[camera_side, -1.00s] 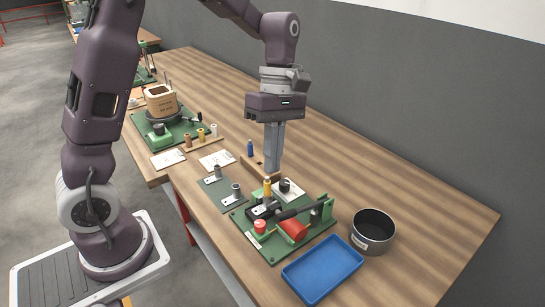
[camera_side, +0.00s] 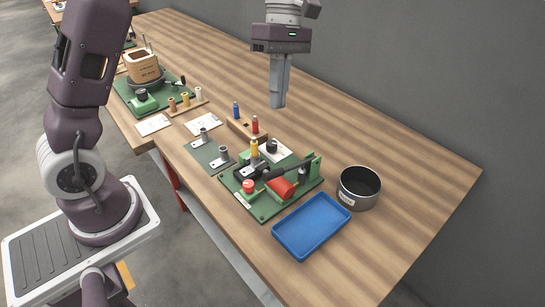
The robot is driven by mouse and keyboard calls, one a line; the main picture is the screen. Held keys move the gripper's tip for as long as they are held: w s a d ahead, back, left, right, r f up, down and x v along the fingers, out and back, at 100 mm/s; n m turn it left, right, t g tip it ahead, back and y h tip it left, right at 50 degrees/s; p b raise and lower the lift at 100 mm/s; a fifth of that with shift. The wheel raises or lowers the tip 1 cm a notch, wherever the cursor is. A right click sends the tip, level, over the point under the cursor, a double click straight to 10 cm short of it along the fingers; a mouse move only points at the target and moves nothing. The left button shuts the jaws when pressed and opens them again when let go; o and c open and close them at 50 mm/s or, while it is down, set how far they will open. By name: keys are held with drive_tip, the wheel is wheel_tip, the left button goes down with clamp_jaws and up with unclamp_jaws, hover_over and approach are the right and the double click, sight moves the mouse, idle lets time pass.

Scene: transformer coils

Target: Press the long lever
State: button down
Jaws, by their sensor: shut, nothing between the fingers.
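The green press fixture (camera_side: 264,212) sits on the wooden bench, with a red cylinder (camera_side: 281,189) on it. A long black lever (camera_side: 281,171) runs across it above the red cylinder and lies close to level. A yellow spool (camera_side: 254,148) stands upright on the fixture, and a red knob (camera_side: 248,186) is at its left. My gripper (camera_side: 277,106) is shut and empty, pointing down in the air above and behind the fixture, touching nothing. The lever's far end is partly hidden by the green bracket.
A blue tray (camera_side: 312,226) and a round metal pot (camera_side: 359,188) stand right of the fixture. A wooden rack (camera_side: 244,129) holds a blue spool (camera_side: 236,110) and a red spool (camera_side: 255,124). A grey plate (camera_side: 209,157) with metal posts lies left. The bench's right end is clear.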

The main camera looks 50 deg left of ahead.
sight(265, 177)
drive_tip(key=x, duration=1.4)
drive_tip(key=shift+s+f, duration=0.35)
drive_tip(key=shift+f, duration=0.35)
drive_tip(key=shift+s+f, duration=0.35)
drive_tip(key=shift+f, duration=0.4)
drive_tip(key=shift+s+f, duration=0.35)
drive_tip(key=shift+f, duration=0.35)
wheel_tip(265, 177, up, 14)
drive_tip(key=a, duration=0.2)
drive_tip(key=shift+w+a+r, duration=0.2)
drive_tip(key=shift+w+a, duration=0.15)
drive_tip(key=shift+w, duration=0.05)
